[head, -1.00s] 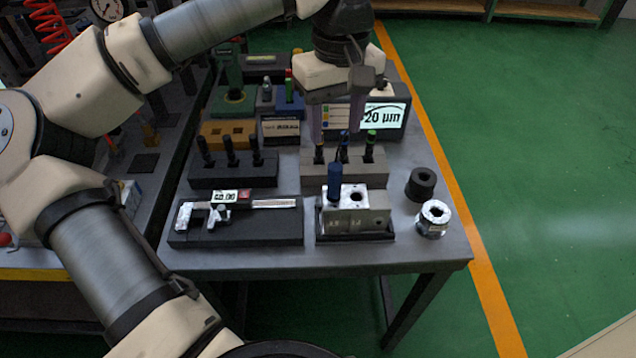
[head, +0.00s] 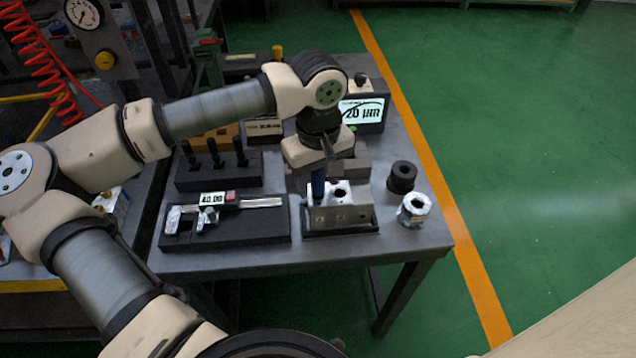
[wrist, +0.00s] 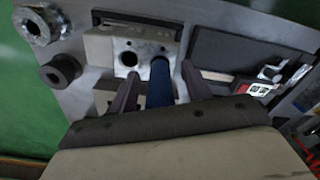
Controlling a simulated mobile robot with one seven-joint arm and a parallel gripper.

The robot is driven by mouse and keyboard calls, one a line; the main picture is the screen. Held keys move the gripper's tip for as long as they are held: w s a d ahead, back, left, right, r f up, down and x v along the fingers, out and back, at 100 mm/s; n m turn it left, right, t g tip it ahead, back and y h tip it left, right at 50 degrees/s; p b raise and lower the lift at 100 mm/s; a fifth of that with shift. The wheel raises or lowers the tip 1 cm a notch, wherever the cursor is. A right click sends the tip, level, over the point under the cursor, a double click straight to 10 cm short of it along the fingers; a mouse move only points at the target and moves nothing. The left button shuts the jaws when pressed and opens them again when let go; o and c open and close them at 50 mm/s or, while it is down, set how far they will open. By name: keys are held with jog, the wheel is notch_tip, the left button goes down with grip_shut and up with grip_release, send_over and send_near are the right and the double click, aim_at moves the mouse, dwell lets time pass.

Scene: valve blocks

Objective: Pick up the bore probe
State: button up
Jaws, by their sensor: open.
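The bore probe, a blue upright handle (head: 318,188), stands at the left bore of the metal valve block (head: 345,215) near the table's front. In the wrist view the blue handle (wrist: 161,88) lies between the two fingers, beside the block's open round bore (wrist: 129,59). My gripper (wrist: 161,72) is open, with one finger on each side of the handle and gaps visible. In the head view my gripper (head: 317,178) is directly above the block. The probe's top is hidden by my gripper and its lower end by the block.
A caliper (head: 215,205) lies on a dark tray left of the block. A black ring (head: 402,177) and a silver ring (head: 414,210) stand on the right. A rack of black-handled tools (head: 215,168) and a display (head: 362,113) stand behind. The table's front edge is clear.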

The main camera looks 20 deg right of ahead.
grip_shut()
dwell(0.3)
jog(key=shift+r, duration=0.1)
